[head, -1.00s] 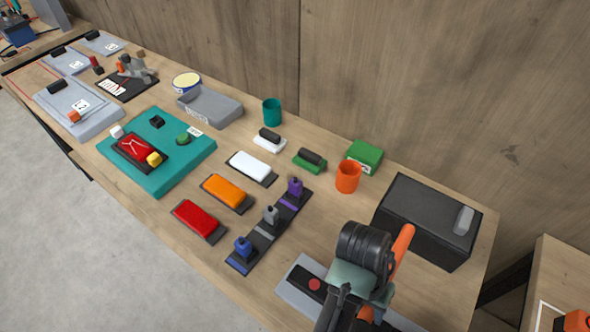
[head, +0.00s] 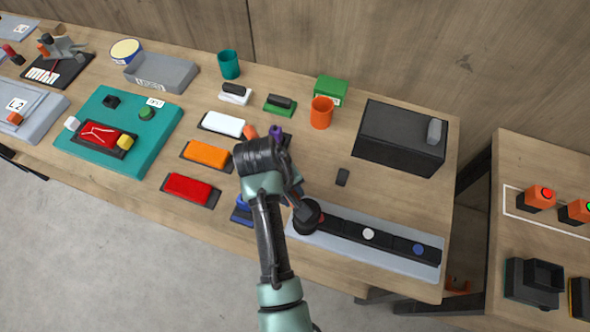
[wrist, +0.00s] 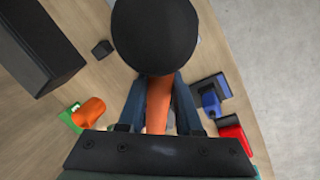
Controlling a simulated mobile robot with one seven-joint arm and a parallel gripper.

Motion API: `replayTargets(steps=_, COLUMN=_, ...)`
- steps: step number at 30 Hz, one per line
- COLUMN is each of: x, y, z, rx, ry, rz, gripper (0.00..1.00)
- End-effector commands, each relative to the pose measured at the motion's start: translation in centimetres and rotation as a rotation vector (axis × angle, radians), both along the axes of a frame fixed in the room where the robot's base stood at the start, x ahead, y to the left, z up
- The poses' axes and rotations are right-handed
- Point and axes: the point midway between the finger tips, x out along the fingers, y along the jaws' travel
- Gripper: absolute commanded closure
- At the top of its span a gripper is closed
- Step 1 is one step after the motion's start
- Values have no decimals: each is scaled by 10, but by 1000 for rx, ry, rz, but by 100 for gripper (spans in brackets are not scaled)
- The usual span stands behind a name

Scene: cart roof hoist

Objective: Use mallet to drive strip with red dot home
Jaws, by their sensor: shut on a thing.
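My gripper (head: 297,196) is shut on the orange handle of the mallet (wrist: 158,108); the fingers flank the handle in the wrist view (wrist: 160,92). The mallet's round black head (head: 307,218) is over the left end of the grey base (head: 347,250) with its row of dark strips. The strip with the red dot (head: 322,217) is mostly hidden by the head; only a sliver of red shows. I cannot tell whether the head touches it. The strips with the white dot (head: 368,234) and blue dot (head: 418,249) lie to its right.
A small dark block (head: 342,177) lies behind the base. A large black box (head: 400,140) and an orange cup (head: 321,113) stand farther back. Red (head: 190,189) and orange (head: 207,155) blocks are to the left. The table's front edge is close to the base.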

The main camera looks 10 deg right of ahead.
Motion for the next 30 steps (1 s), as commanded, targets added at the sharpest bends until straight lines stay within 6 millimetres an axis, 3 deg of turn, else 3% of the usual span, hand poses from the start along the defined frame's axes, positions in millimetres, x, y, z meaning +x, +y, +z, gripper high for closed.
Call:
replayTargets(steps=1, x=6, y=-13, z=12, rx=-2, ry=-2, rz=34, gripper=100)
replayTargets(steps=7, x=19, y=-40, z=14, rx=-12, ry=-8, rz=154, gripper=100)
replayTargets(steps=30, x=20, y=-41, z=-45, rx=-15, ry=-8, rz=168, gripper=100)
